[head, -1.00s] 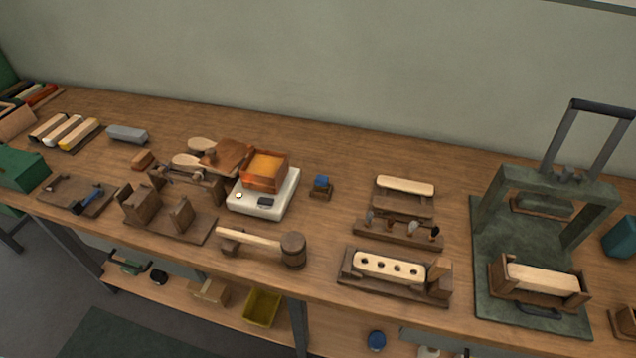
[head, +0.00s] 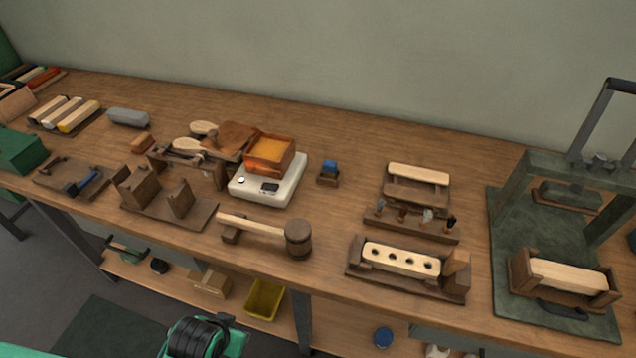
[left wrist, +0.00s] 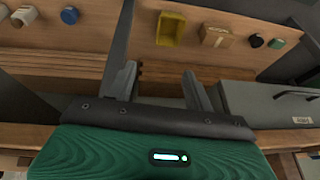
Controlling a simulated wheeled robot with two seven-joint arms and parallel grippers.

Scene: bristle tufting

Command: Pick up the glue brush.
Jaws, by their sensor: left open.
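A small tool with a blue handle and dark head (head: 83,184) lies on a dark wooden rest (head: 50,172) at the left of the bench. It may be the glue brush, but it is too small to tell. Several small upright tools (head: 427,216) stand in a wooden rack (head: 385,222) right of centre. My left gripper (left wrist: 160,85) shows in the left wrist view, its two fingers apart with nothing between them. It is below the bench top and faces the lower shelf, away from the tools. My right gripper is not in view.
A scale (head: 285,190) holds an orange-filled wooden box (head: 268,155). A mallet (head: 298,238) lies near the front edge. A green press (head: 505,210) stands at the right. A yellow bin (head: 265,299) sits on the lower shelf. The back of the bench is mostly clear.

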